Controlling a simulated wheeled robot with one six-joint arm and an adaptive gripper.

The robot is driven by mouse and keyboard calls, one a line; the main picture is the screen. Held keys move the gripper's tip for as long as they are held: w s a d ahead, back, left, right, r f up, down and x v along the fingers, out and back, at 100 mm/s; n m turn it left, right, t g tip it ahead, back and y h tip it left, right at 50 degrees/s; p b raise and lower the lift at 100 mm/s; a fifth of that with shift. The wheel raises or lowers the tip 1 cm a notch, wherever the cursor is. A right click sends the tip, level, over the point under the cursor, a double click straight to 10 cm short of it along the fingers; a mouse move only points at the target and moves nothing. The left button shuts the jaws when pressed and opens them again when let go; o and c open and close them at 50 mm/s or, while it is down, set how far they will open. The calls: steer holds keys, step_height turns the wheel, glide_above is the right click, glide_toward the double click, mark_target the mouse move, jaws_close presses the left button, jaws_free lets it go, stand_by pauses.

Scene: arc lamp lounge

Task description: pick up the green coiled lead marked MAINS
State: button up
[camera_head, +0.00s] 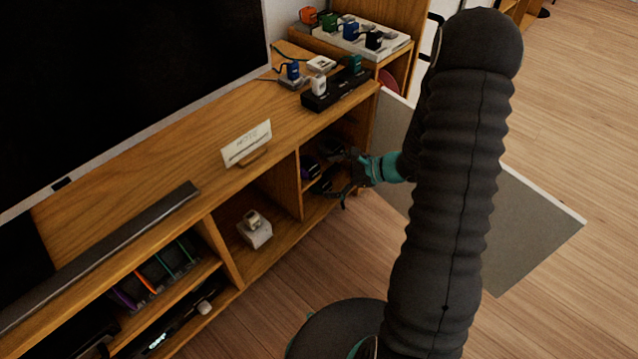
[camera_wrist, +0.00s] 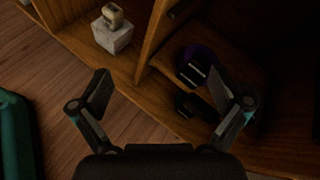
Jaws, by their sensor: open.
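My gripper (camera_head: 338,178) is open at the mouth of the cabinet's right-hand compartment. A purple coil with a pale label (camera_wrist: 197,66) lies on the shelf beyond the right finger. A dark item (camera_wrist: 189,105), too dim to identify, lies just in front of it, partly hidden by that finger. No green coil can be made out in the wrist view. A small green item (camera_head: 329,21) sits on the white strip at the back; no MAINS marking is legible.
A notice card (camera_head: 246,144) and a black power strip (camera_head: 338,88) with plugs stand on the cabinet top (camera_head: 150,165). A white block (camera_head: 255,231) is in the middle compartment. Coloured cables (camera_head: 150,281) are in the lower left.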

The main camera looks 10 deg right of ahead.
mark_target(328, 188)
steer(key=w+d+f+m+t+h, duration=0.25)
steer(key=d+f+m, duration=0.25)
steer(key=f, duration=0.3)
steer(key=w+d+f+m+t+h, duration=0.1)
steer(key=d+f+m+t, duration=0.25)
steer(key=f, duration=0.45)
steer(key=shift+m+g, duration=0.4)
steer(key=shift+m, duration=0.05)
steer(key=x, duration=0.7)
steer(key=shift+w+d+f, duration=0.1)
steer(key=shift+w+f, duration=0.25)
steer(key=shift+f, duration=0.05)
steer(key=shift+x, duration=2.9)
steer(key=shift+r, duration=0.2)
steer(key=c, duration=1.1)
